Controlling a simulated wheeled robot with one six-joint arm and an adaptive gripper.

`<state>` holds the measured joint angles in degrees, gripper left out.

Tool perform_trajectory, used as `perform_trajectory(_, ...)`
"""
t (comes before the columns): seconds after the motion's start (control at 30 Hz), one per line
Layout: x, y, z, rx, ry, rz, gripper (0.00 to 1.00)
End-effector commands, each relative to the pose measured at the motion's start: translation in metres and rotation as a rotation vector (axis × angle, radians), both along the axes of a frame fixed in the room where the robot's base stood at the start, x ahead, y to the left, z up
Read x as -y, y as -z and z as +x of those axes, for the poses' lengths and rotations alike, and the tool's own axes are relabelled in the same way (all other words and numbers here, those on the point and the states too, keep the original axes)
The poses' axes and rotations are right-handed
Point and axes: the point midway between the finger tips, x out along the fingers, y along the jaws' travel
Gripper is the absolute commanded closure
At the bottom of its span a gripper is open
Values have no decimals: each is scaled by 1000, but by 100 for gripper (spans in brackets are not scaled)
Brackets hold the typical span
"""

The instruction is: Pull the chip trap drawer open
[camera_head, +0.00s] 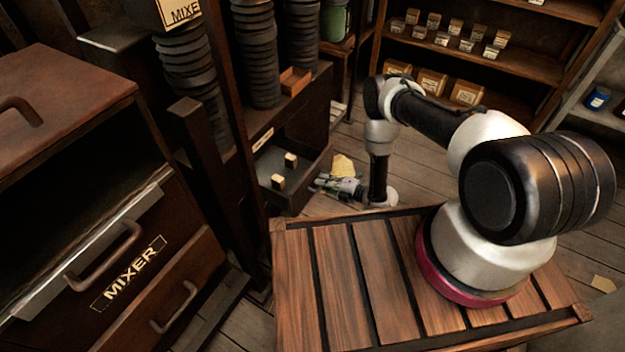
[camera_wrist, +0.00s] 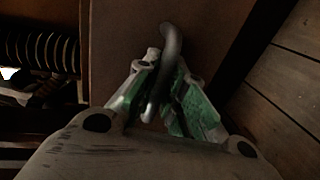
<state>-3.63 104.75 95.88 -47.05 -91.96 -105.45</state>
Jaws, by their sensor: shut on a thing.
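The chip trap drawer (camera_head: 297,190) is a dark drawer low in the cabinet left of my arm. It stands partly out, and small pale blocks (camera_head: 291,160) show inside it. My gripper (camera_head: 325,183) is low at the drawer's front. In the wrist view, a curved dark metal handle (camera_wrist: 170,45) runs up between the green-padded fingers of my gripper (camera_wrist: 163,85), which are shut on it. The brown drawer front (camera_wrist: 118,45) lies behind the handle. The handle itself is too small to make out in the head view.
A cabinet marked MIXER (camera_head: 134,272) with handles stands at the left. A dark post (camera_head: 205,160) rises between it and the drawer. Shelves with small boxes (camera_head: 432,82) stand at the back. Plank floor (camera_head: 345,130) lies open around my gripper, with a yellowish scrap (camera_head: 343,164) near it.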

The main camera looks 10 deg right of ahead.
Motion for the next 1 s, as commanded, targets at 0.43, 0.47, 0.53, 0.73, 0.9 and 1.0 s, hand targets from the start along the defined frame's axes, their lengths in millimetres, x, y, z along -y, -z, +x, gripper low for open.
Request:
perform_trajectory(0.43, 14, 0, -10, 0, 2, -1, 100)
perform_trajectory(0.47, 14, 0, -10, 0, 2, -1, 100)
perform_trajectory(0.53, 14, 0, -10, 0, 2, -1, 100)
perform_trajectory(0.73, 14, 0, -10, 0, 1, -1, 67)
perform_trajectory(0.9, 13, 0, -10, 0, 1, -1, 66)
perform_trajectory(1.0, 13, 0, -10, 0, 1, -1, 66)
